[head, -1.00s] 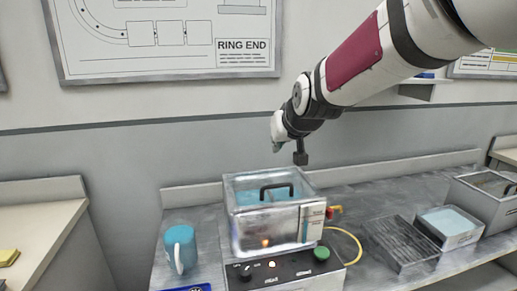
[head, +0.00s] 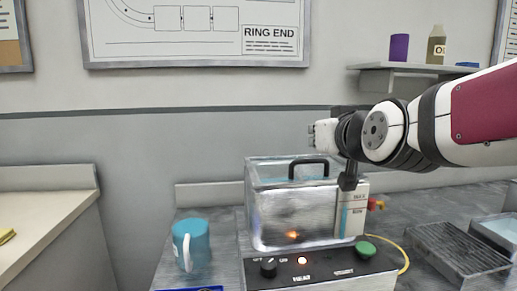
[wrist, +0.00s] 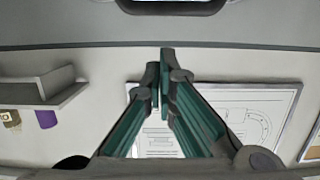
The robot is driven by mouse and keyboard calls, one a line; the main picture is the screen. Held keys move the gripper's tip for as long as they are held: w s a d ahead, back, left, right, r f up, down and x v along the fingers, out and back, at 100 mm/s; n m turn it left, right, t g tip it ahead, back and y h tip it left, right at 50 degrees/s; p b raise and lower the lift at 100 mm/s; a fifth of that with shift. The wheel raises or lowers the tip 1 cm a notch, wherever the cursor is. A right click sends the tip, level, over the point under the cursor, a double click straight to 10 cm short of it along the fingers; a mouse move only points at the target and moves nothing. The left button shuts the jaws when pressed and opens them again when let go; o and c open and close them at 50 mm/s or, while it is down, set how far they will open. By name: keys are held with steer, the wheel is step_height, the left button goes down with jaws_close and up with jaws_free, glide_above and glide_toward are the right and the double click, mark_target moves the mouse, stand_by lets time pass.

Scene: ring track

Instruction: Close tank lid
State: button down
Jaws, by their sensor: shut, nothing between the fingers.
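The tank (head: 290,225) is a shiny metal box on a dark control base. Its see-through lid (head: 268,172) shows at the tank's top, with a black arched handle (head: 308,162). I cannot tell whether the lid lies fully flat on the rim. My gripper (head: 314,133) is above the handle, apart from it in the picture, pointing left. In the wrist view my gripper (wrist: 160,62) shows green fingers shut together with nothing between them. A dark bar at the top of that view, likely the handle (wrist: 170,6), is cut off by the edge.
A blue mug (head: 193,245) stands left of the tank. A green button (head: 365,249) and a lit lamp (head: 302,260) are on the base. A dark slotted tray (head: 455,250) lies to the right. A shelf (head: 400,80) is on the wall behind my arm.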

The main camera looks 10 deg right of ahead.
steer(key=shift+s+f+t+b, duration=0.3)
steer(key=shift+f+b, duration=0.35)
steer(key=shift+b, duration=0.6)
steer(key=shift+s+f+t+b, duration=0.25)
steer(key=shift+f+b, duration=0.35)
steer(key=shift+b, duration=0.6)
steer(key=f+b, duration=0.1)
steer(key=b, duration=0.1)
steer(key=f+b, duration=0.1)
steer(key=b, duration=0.1)
steer(key=shift+s, duration=0.35)
steer(key=shift+b, duration=0.4)
